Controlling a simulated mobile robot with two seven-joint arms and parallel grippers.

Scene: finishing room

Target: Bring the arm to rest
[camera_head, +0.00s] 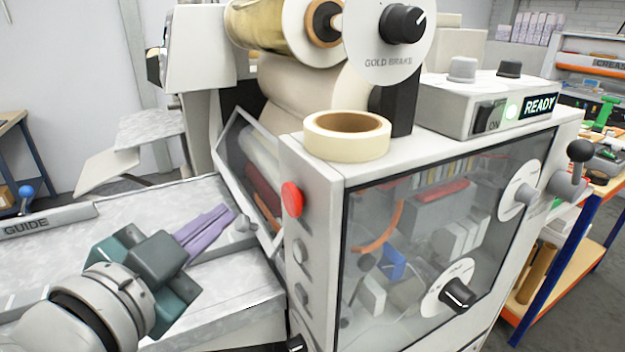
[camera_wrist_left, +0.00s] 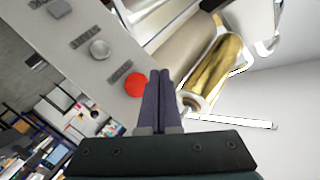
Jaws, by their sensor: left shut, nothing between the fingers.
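My left gripper (camera_head: 222,217) comes in from the left in the head view, over the grey feed table (camera_head: 130,215) of the machine. Its purple fingers are shut together with nothing between them. They point toward the machine's front corner, near the red button (camera_head: 291,199), and appear apart from it. In the left wrist view the shut fingers (camera_wrist_left: 158,78) show at the middle, with the red button (camera_wrist_left: 136,85) just to their left in the picture. My right gripper is not in view.
The machine's clear-sided cabinet (camera_head: 440,250) fills the right. A tape roll (camera_head: 322,147) lies on top, below a gold roll (camera_head: 270,22). A control box (camera_head: 465,110) reads READY. An angled clear guard (camera_head: 238,160) stands beyond the fingers. A blue-legged bench (camera_head: 560,275) is at far right.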

